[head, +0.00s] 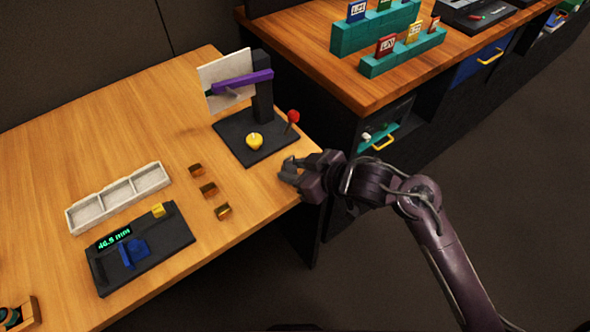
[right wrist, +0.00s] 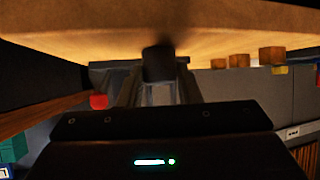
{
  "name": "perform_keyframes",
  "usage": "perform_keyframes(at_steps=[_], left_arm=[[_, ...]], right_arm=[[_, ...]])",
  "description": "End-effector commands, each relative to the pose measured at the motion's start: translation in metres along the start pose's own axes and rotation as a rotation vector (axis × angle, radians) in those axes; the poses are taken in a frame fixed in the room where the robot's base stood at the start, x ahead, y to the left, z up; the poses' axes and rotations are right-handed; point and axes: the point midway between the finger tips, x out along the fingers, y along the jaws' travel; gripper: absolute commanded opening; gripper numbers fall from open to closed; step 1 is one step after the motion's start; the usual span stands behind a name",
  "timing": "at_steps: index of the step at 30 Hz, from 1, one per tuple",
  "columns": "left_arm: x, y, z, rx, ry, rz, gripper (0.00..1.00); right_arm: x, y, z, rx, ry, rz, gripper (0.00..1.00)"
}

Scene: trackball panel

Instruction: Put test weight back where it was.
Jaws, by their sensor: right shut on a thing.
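My right gripper (head: 290,168) is at the table's right edge, just in front of the black stand, with its fingers pointing left. It is shut on a small dark grey block, which I take to be the test weight (right wrist: 158,64); in the right wrist view it sits between the two fingertips (right wrist: 158,85). In the head view the fingers mostly hide the block. I cannot tell whether it touches the table. My left gripper is not in view.
A black stand (head: 231,139) carries a purple bar (head: 242,83), white plate, yellow knob (head: 255,141) and red-tipped lever (head: 293,116). Several small brown blocks (head: 208,190), a white three-section tray (head: 118,198) and a black gauge (head: 165,252) reading about 46 mm lie left.

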Motion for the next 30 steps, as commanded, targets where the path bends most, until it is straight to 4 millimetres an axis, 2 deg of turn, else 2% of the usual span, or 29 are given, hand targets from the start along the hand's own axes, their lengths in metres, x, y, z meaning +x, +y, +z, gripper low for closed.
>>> perform_keyframes(at_steps=[9,10,15,25,30], left_arm=[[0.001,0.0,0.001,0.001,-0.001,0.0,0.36],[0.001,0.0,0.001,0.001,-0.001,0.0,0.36],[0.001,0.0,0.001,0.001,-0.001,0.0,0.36],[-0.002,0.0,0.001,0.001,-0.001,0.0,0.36],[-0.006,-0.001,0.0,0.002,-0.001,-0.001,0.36]], right_arm=[[0.002,0.0,0.002,0.0,0.001,0.0,0.08],[0.002,0.0,0.002,0.0,0.0,0.0,0.34],[0.001,0.0,0.002,0.0,0.0,0.0,0.53],[-0.001,0.0,-0.003,-0.001,0.001,0.0,0.53],[-0.027,0.0,-0.001,-0.002,-0.002,0.002,0.53]])
